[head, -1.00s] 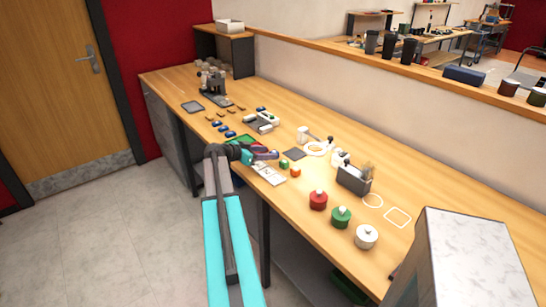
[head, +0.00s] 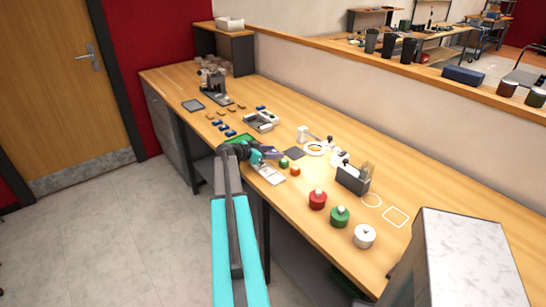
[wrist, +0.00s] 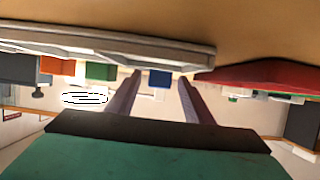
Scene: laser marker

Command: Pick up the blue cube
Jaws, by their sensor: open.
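The blue cube (wrist: 160,79) shows small in the wrist view, in line with the gap between my two fingers and apart from both in the picture. My gripper (wrist: 160,85) is open, with purple-grey fingers either side of that gap. In the head view my gripper (head: 275,155) is low over the front part of the bench, and I cannot make out the blue cube there. A green cube (head: 284,163) and an orange cube (head: 295,171) stand just right of my gripper. They also show left of the blue cube in the wrist view, green (wrist: 100,72) and orange (wrist: 58,67).
A pale flat plate (head: 270,174) lies close below my gripper. A green tray (head: 240,138) is behind it. Red (head: 317,199), green and white lidded pots stand to the right. A red surface (wrist: 265,75) shows in the wrist view.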

